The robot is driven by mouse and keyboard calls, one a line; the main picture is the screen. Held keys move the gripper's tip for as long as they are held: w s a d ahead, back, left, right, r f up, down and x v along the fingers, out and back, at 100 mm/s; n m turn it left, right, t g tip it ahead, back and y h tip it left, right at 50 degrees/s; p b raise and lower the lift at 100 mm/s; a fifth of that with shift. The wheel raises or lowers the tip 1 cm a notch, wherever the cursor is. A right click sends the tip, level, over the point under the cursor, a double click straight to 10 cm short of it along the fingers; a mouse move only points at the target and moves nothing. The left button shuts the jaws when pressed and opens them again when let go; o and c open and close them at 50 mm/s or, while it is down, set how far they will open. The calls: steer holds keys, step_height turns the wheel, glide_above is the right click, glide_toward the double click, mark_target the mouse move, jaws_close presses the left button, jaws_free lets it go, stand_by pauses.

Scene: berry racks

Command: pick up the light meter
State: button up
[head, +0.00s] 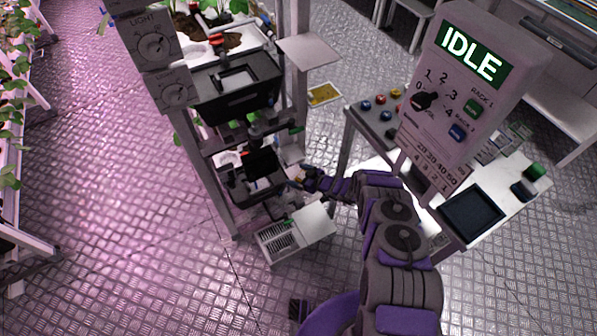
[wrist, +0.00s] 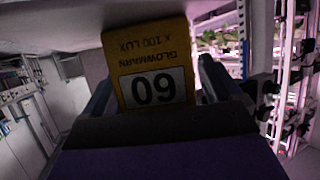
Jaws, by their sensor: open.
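The light meter (wrist: 150,58) is a yellow block with a white window reading 60 and the words "x 100 LUX", upside down in the wrist view. It fills the upper middle of that view, close ahead, between the two dark fingers of my gripper. My gripper is open, with a finger on either side of the meter; I cannot tell whether either touches it. In the head view, my gripper (head: 299,183) reaches into the lower part of the rack, and I cannot make out the meter there.
The rack (head: 222,200) holds black bins (head: 235,88) and plants. A white vented box (head: 297,234) sits on the floor below my gripper. A control panel (head: 462,90) reading IDLE and a white bench (head: 490,200) stand at right.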

steer(key=shift+d, duration=0.15)
steer(key=shift+c, duration=0.3)
steer(key=shift+c, duration=0.8)
steer(key=c, duration=0.9)
steer(key=shift+s, duration=0.1)
steer(key=shift+r, duration=0.1)
